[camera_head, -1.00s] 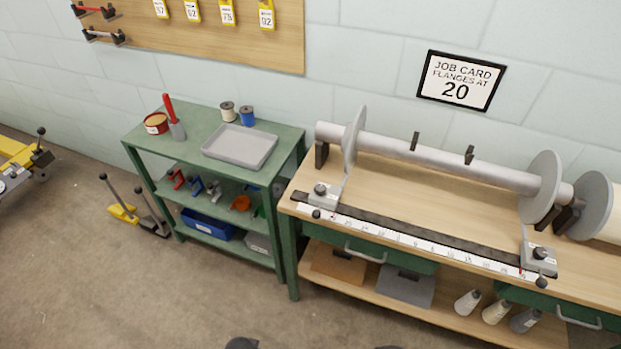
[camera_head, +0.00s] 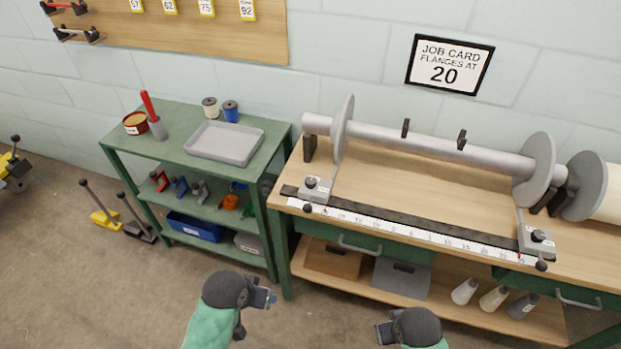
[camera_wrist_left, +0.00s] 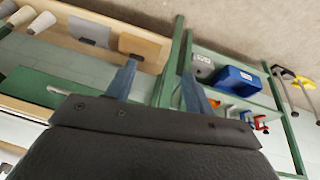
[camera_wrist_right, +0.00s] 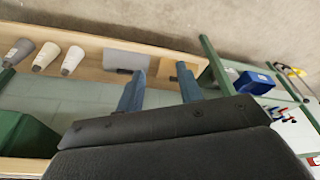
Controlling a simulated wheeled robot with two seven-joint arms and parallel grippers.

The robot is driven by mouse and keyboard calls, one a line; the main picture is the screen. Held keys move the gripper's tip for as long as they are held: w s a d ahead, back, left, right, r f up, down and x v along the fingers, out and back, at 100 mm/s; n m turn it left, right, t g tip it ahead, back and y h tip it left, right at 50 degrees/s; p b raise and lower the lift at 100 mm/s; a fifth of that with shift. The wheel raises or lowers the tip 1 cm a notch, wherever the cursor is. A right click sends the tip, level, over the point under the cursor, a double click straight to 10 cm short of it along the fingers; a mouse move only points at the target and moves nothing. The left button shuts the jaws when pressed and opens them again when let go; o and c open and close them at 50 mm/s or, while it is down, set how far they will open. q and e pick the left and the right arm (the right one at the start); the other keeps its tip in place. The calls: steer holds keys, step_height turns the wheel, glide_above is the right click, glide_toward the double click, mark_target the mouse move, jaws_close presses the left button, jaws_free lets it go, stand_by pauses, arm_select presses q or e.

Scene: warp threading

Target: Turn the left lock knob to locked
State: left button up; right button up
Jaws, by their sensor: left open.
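The left lock knob (camera_head: 310,182) is a small dark knob on the grey left carriage block (camera_head: 318,190), at the left end of the ruler rail on the wooden bench. Which way it is turned is too small to tell. A like right knob (camera_head: 539,236) sits on the right carriage. My left gripper (camera_head: 268,298) is low in front of the bench, below and left of the left knob, well apart from it. Its fingers stand apart and empty in the left wrist view (camera_wrist_left: 158,70). My right gripper (camera_head: 381,333) is at the bottom edge; the right wrist view shows its fingers (camera_wrist_right: 160,70) apart and empty.
The beam (camera_head: 440,150) with grey flanges lies behind the white ruler (camera_head: 420,236). A job card (camera_head: 449,64) reads 20. A green shelf cart (camera_head: 270,165) with a grey tray (camera_head: 225,142) stands left of the bench. The floor before the bench is clear.

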arm_select(q)
steer(key=w+d+r+m+g+h, duration=0.1)
steer(key=w+d+r+m, duration=0.1)
steer(key=w+d+r, duration=0.65)
steer(key=w+d+r+m+g+h, duration=0.15)
steer(key=w+d+r, duration=0.35)
steer(key=d, duration=0.6)
step_height(320, 180, up, 7)
steer(key=g+y, duration=0.1)
steer(key=y, duration=0.4)
glide_above(310, 180)
steer(key=shift+s+d, duration=0.4)
steer(key=shift+d, duration=0.05)
steer(key=shift+w+a+r+n, duration=0.25)
steer(key=shift+w+a, duration=0.1)
steer(key=shift+f+p, duration=0.8)
steer(key=shift+f, duration=3.05)
arm_select(e)
steer(key=s+a+f+g, duration=0.1)
steer(key=s+a+f, duration=0.1)
steer(key=f, duration=0.9)
steer(key=s+a+f, duration=0.2)
steer(key=f, duration=0.9)
steer(key=shift+f+g, duration=0.25)
steer(key=shift+g, duration=0.15)
arm_select(q)
steer(key=shift+c, duration=0.4)
